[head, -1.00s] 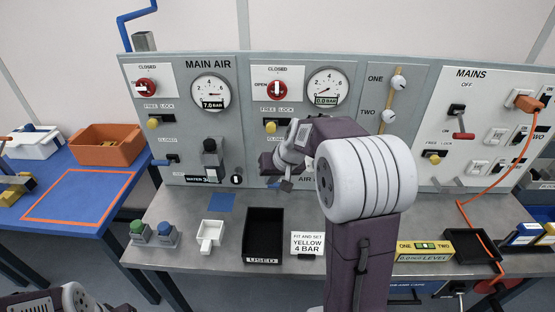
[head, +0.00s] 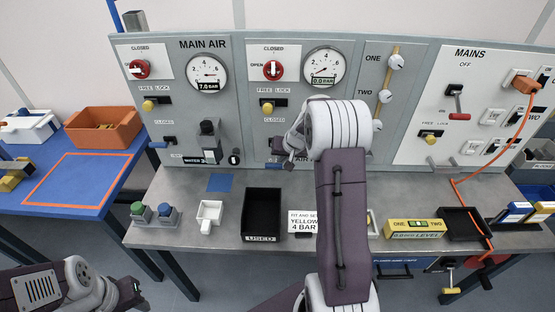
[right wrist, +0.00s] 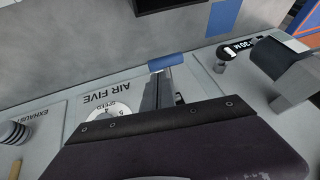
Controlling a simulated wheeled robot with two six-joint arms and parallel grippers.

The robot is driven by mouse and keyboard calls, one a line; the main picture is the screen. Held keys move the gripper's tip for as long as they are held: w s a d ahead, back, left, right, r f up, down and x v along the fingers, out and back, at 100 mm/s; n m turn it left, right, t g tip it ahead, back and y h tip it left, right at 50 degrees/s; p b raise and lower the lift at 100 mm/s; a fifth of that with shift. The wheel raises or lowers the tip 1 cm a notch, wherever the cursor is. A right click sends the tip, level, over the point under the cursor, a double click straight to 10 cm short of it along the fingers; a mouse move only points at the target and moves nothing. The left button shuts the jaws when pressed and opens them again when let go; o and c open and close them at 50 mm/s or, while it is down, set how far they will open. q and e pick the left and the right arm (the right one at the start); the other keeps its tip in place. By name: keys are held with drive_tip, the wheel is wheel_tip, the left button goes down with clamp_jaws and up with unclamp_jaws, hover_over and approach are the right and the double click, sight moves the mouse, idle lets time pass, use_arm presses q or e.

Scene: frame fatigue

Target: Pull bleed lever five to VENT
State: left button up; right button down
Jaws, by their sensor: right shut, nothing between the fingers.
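A lever with a blue grip (right wrist: 180,60) shows in the right wrist view, beside the AIR FIVE label (right wrist: 113,88). My right gripper (right wrist: 162,88) is shut and empty, its fingers close to the blue grip. I cannot tell whether they touch it. In the head view my right gripper (head: 287,150) is at the lower part of the middle panel and, with my forearm, hides much of the AIR FIVE area. My left gripper (head: 132,294) is low at the left, far from the panel; its jaws are unclear.
The panel has red valve knobs (head: 273,70) and gauges; the middle gauge (head: 324,66) reads 0.0 bar. A black bin (head: 263,207), a sign (head: 302,222) and a yellow level (head: 413,228) stand on the bench. A dark fitting (right wrist: 288,73) is near the gripper.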

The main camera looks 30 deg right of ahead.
sight(275, 165)
drive_tip(key=shift+w+a+f, duration=0.2)
drive_tip(key=shift+w+f, duration=0.3)
drive_tip(key=shift+f, duration=0.05)
drive_tip(key=shift+w+a+f, duration=0.15)
drive_tip(key=shift+w+f, duration=0.35)
drive_tip(key=shift+s, duration=0.1)
drive_tip(key=f+b, duration=0.2)
drive_tip(key=b, duration=0.1)
drive_tip(key=shift+w+a+f, duration=0.15)
drive_tip(key=shift+w+f, duration=0.1)
drive_tip(key=shift+w, duration=0.05)
drive_tip(key=shift+s+a+r, duration=0.1)
drive_tip(key=shift+s+r, duration=0.1)
drive_tip(key=shift+r, duration=0.15)
drive_tip(key=shift+f, duration=0.1)
